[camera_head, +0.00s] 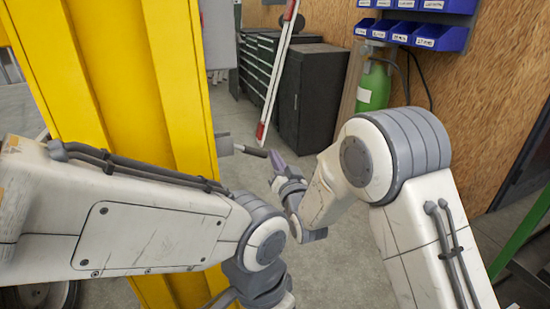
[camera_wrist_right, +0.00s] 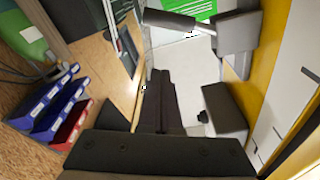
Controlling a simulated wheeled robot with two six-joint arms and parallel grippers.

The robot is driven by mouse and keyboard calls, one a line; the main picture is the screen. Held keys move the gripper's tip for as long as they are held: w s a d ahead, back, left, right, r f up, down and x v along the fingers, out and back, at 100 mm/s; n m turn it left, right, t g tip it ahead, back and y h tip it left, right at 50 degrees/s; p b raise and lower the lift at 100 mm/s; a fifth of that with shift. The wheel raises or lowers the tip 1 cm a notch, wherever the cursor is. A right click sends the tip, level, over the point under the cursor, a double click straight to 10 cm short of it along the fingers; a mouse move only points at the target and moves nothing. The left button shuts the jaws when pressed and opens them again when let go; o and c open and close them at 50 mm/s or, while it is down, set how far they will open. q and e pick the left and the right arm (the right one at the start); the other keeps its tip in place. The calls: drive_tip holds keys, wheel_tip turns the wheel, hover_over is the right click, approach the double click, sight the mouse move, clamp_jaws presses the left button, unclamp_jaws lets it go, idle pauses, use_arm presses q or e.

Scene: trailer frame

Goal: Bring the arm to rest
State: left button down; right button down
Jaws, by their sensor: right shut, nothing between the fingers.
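My right arm (camera_head: 380,160) comes in from the right of the head view, bent, with its wrist pointing away from me. My right gripper (camera_head: 275,161) is near the end of a dark-handled lever (camera_head: 250,151) on the yellow frame. In the right wrist view, the two dark fingers of the right gripper (camera_wrist_right: 160,75) lie together with nothing between them. The lever (camera_wrist_right: 180,21) shows beyond the fingertips there, apart from them in the picture. My left arm (camera_head: 150,220) crosses the lower left of the head view; its gripper is out of the picture.
A yellow frame post (camera_head: 135,75) stands at the left, with a grey block (camera_wrist_right: 225,108) on its side. A red-and-white pole (camera_head: 279,70), black cabinet (camera_head: 310,100), green cylinder (camera_head: 374,85) and blue bins (camera_head: 425,36) are behind. Grey floor (camera_head: 340,265) is open between the arms.

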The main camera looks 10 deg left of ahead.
drive_tip(key=s+d+f+n+g+h, duration=0.25)
drive_tip(key=s+d+g, duration=0.3)
drive_tip(key=s, duration=0.75)
drive_tip(key=s+d+f+n+g+h, duration=0.25)
drive_tip(key=s+d+g, duration=0.3)
drive_tip(key=s, duration=0.85)
drive_tip(key=s+d+f+n+g+h, duration=0.1)
drive_tip(key=s+d+n+g+h, duration=0.2)
drive_tip(key=s+g, duration=0.7)
wheel_tip(320, 180, up, 29)
drive_tip(key=s+m+t+p, duration=0.1)
drive_tip(key=s+t+p, duration=0.1)
drive_tip(key=p, duration=2.7)
drive_tip(key=shift+s+d+r+m+t+p, duration=0.25)
drive_tip(key=shift+d+m+t+p, duration=0.15)
drive_tip(key=shift+t, duration=0.4)
drive_tip(key=shift+f, duration=0.1)
